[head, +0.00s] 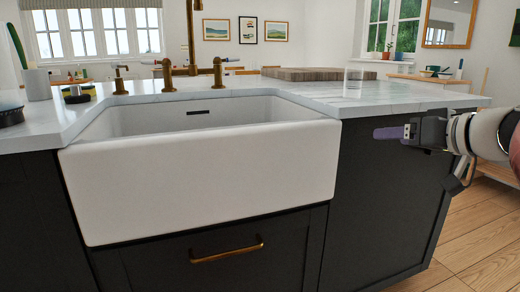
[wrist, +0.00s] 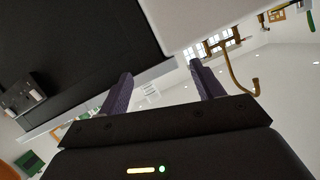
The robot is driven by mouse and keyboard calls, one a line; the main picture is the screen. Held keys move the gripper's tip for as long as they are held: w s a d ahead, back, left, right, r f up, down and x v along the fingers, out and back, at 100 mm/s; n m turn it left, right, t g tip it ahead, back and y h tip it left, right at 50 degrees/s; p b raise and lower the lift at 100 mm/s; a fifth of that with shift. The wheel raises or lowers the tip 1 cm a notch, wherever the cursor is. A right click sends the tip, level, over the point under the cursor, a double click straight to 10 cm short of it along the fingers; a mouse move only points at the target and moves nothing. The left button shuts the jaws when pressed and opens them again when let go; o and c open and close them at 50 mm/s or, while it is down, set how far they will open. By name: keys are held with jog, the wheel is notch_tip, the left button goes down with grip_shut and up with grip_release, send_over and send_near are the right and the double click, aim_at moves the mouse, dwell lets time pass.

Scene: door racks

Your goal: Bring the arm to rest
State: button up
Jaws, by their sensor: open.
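My gripper (head: 390,132) reaches in from the right edge of the head view, beside the dark cabinet front and below the countertop edge. In the head view its purple finger points left and nothing is held. In the wrist view my gripper (wrist: 160,85) shows two purple fingers spread apart with an empty gap between them. The wrist view is strongly tilted. The rest of my arm runs out of the head view at the right.
A white apron sink (head: 200,175) with a brass faucet (head: 192,50) is set in the pale countertop (head: 400,92). A clear glass (head: 353,83) and a wooden board (head: 318,74) stand on it. A brass drawer handle (head: 227,251) is below. Wooden floor (head: 480,245) is free at the right.

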jog(key=s+a+f+m+g+h+p, duration=0.1)
jog(key=s+a+f+g+h+p, duration=0.3)
jog(key=s+a+f, duration=0.7)
jog(key=s+a+f+m+g+h+p, duration=0.1)
jog(key=s+f+g+h, duration=0.1)
jog(key=s+f, duration=0.8)
jog(key=shift+s+f+g, duration=0.2)
jog(key=shift+f+g, duration=0.15)
jog(key=shift+g, duration=0.35)
jog(key=shift+a, duration=0.1)
